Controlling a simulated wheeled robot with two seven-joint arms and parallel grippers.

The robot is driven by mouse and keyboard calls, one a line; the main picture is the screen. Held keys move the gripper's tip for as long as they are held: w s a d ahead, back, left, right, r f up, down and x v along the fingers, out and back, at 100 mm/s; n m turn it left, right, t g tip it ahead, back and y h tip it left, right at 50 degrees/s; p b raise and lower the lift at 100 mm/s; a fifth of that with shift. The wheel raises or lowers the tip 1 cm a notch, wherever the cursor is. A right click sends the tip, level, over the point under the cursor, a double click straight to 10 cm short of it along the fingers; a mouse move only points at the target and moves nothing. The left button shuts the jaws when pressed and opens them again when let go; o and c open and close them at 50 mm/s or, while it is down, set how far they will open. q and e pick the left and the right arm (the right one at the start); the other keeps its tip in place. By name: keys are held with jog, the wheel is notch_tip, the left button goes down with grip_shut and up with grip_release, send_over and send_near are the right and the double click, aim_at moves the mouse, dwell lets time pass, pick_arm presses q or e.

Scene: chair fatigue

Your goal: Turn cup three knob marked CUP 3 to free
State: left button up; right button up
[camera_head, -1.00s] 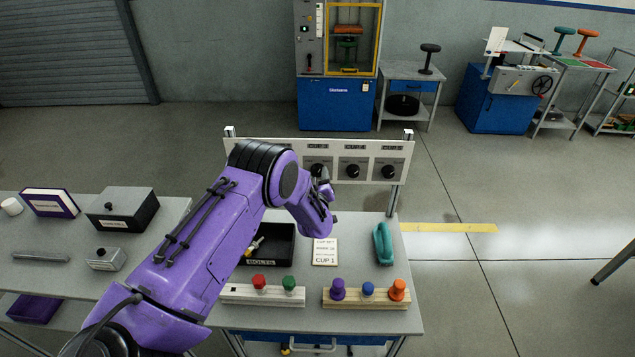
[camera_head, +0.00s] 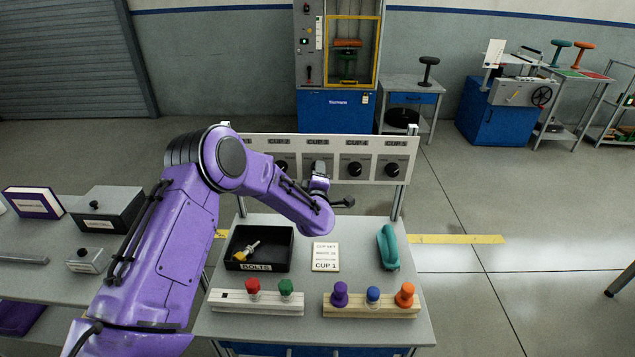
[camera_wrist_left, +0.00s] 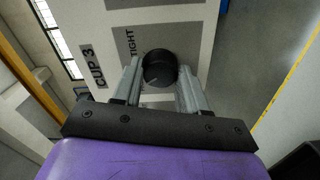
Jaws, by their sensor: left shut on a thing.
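The white panel (camera_head: 228,150) stands behind the table and carries a row of black knobs on grey plates. The CUP 3 label (camera_head: 317,142) is near its middle, and the label also shows in the left wrist view (camera_wrist_left: 92,67). My left gripper (camera_head: 320,172) is at this plate and mostly hides its knob in the head view. In the left wrist view the black CUP 3 knob (camera_wrist_left: 159,66) sits between the two fingers, which are shut on it. A pale mark on the knob points to the lower left there. TIGHT is printed above left of the knob. My right gripper is not in view.
Knobs CUP 4 (camera_head: 354,169) and CUP 5 (camera_head: 391,169) are right of my gripper. On the table below are a black BOLTS tray (camera_head: 232,246), a CUP 1 card (camera_head: 325,256), a teal object (camera_head: 388,247) and wooden racks with coloured pegs.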

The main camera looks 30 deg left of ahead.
pick_arm(q)
jog(key=shift+n+b, duration=1.05)
jog(key=shift+n, duration=0.35)
jog(key=o, duration=1)
jog(key=shift+w, duration=0.1)
jog(key=shift+o, duration=0.2)
jog(key=b+v, duration=0.2)
jog(key=v, duration=0.8)
jog(key=shift+s, duration=0.25)
jog(key=shift+d, duration=0.1)
